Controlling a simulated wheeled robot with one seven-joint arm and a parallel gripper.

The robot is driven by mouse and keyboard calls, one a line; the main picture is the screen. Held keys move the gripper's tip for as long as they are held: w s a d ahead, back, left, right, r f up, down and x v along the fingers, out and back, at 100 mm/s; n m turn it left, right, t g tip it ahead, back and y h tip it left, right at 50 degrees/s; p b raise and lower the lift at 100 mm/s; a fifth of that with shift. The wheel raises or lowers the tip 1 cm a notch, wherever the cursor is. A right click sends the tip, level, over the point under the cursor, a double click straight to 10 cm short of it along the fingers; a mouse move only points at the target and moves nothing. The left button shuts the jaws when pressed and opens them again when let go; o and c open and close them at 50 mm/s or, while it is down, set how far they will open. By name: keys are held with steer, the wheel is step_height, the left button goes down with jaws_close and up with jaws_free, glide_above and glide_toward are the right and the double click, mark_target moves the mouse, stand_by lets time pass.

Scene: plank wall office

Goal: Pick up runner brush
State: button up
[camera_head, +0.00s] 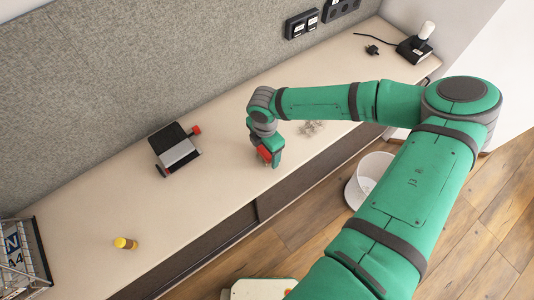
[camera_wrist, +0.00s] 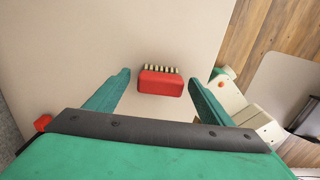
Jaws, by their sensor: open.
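The runner brush (camera_wrist: 160,83) is a small red block with a row of pale bristle tufts along its far edge. In the wrist view it lies on the pale countertop, between the two green fingers and a little ahead of the palm. Clear gaps show on both sides of it, so the fingers do not touch it. My gripper (camera_head: 270,160) is open and points down at the counter in the head view. There a bit of red shows at the fingers, and most of the brush is hidden.
A black and silver device (camera_head: 176,147) with a red knob stands left of my gripper. A crumpled clear thing (camera_head: 312,127) lies close on the right. The counter's front edge is near.

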steer(key=c, duration=1.2)
steer(key=shift+o, duration=0.2)
steer(key=shift+r, duration=0.15)
steer(key=shift+r, duration=0.6)
steer(key=s+r, duration=1.1)
steer(key=s, duration=0.3)
steer(key=shift+r, duration=0.25)
steer(key=shift+d, duration=0.1)
